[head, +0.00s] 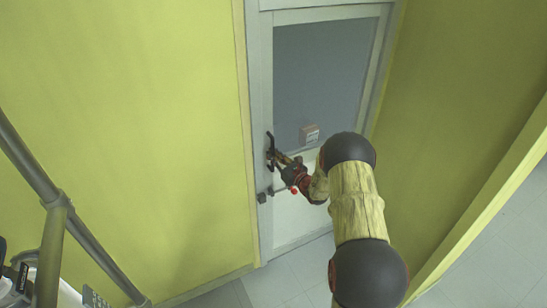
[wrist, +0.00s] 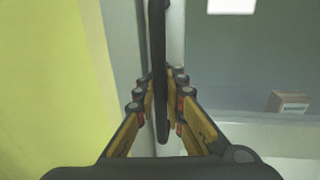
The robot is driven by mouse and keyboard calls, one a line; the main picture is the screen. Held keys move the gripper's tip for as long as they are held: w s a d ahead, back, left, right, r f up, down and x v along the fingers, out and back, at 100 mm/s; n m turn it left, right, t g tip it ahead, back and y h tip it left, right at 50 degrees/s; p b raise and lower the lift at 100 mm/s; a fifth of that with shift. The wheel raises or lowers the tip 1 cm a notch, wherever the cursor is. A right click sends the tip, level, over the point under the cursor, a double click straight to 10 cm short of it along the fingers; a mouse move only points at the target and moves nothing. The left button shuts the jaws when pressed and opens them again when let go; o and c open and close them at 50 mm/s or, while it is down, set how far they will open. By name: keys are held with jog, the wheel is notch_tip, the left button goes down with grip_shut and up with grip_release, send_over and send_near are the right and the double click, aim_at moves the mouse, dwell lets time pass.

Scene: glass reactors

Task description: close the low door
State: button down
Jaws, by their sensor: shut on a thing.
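The door (head: 303,222) is pale, with a large grey pane in its upper part, and is set between yellow-green walls. From the head view I cannot tell whether it is fully flush with its frame. A dark upright bar handle (head: 270,150) is on its left side. My gripper (head: 277,158) is at the handle, its fingers shut around the bar. In the wrist view the handle (wrist: 158,60) runs upright between the fingers of my gripper (wrist: 161,78). The lower hinge side of the door is partly hidden by my arm.
A small grey fitting (head: 265,196) sits below the handle. A small brownish box (head: 309,134) shows at the pane's lower edge. A grey tubular rail (head: 52,240) stands at the left. Yellow-green walls flank the door closely; tiled floor (head: 285,283) shows below.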

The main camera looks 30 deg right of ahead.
jog(key=shift+w+a, duration=0.1)
jog(key=c, duration=2.2)
grip_release()
jog(key=shift+w+f, duration=0.1)
jog(key=shift+w, duration=0.05)
jog(key=shift+o, duration=1.4)
jog(key=s+d, duration=0.1)
jog(key=s, duration=0.7)
jog(key=shift+d, duration=0.15)
